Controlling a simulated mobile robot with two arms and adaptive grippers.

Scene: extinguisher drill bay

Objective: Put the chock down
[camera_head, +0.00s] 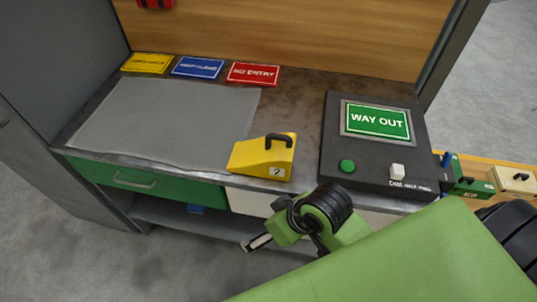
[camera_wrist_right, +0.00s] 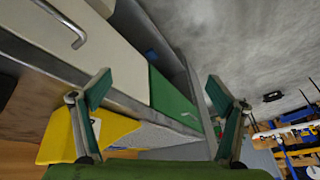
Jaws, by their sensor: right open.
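The yellow wedge-shaped chock (camera_head: 258,158) with a black handle rests on the counter, near its front edge and at the right front corner of the grey mat (camera_head: 165,115). A white tag with a question mark is on its side. My right gripper (camera_head: 268,238) is in front of the counter edge, below the chock in the picture and apart from it. In the right wrist view the gripper (camera_wrist_right: 160,90) has its fingers wide apart with nothing held between them. The chock (camera_wrist_right: 58,138) shows there partly behind the left finger. My left gripper is not in view.
A black box with a green WAY OUT sign (camera_head: 378,121) stands right of the chock. Yellow, blue and red sign plates (camera_head: 253,73) lie along the back. Green drawer (camera_head: 140,182) and white drawer (camera_head: 250,203) are below the counter. The grey mat is clear.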

